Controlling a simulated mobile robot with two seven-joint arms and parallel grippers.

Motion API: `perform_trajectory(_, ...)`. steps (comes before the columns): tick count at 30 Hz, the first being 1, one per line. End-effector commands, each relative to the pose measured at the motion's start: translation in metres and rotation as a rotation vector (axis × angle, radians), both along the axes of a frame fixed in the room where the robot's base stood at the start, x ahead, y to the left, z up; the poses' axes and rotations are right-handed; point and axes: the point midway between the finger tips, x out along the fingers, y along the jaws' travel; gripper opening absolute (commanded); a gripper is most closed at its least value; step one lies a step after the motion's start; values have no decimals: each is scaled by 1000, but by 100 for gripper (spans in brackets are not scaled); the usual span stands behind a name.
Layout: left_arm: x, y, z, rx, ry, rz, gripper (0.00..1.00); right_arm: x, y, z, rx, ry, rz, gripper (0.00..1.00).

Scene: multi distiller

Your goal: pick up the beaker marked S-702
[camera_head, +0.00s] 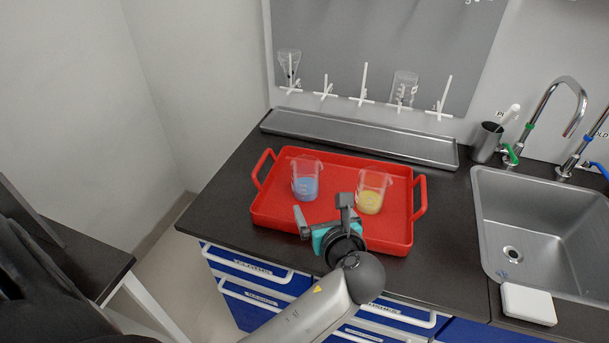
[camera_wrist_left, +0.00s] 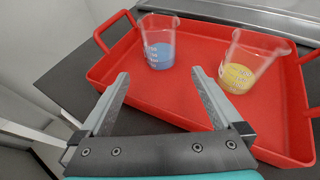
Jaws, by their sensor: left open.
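Two glass beakers stand upright in a red tray (camera_head: 277,219). The left beaker (camera_head: 305,184) holds blue liquid, and it also shows in the left wrist view (camera_wrist_left: 159,52). The right beaker (camera_head: 370,198) holds yellow liquid, and it also shows in the left wrist view (camera_wrist_left: 238,76). Markings on the glass are too small to read, so I cannot tell which is S-702. My left gripper (camera_head: 322,212) is open and empty over the tray's front part, nearer to me than both beakers. In the left wrist view its fingers (camera_wrist_left: 160,83) are spread, with the blue beaker ahead between them.
A grey metal trough (camera_head: 360,136) lies behind the tray, below a pegboard with hanging glassware. A sink (camera_head: 530,230) with taps is at the right, with a dark cup (camera_head: 486,142) behind it. A white block (camera_head: 528,304) lies at its front edge.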

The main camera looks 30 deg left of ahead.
Motion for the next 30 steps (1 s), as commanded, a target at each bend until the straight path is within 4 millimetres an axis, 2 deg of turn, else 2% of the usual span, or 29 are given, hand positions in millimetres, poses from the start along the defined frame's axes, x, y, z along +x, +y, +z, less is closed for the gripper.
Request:
perform_trajectory(13,53,52,-32,10,2,-3,100,-7,0,-26,0,10,-1,46)
perform_trajectory(22,69,68,-41,8,3,-2,100,-7,-1,-34,-1,11,-1,46)
perform_trajectory(30,93,92,-58,8,3,-2,100,-7,-2,-52,-3,11,-1,46)
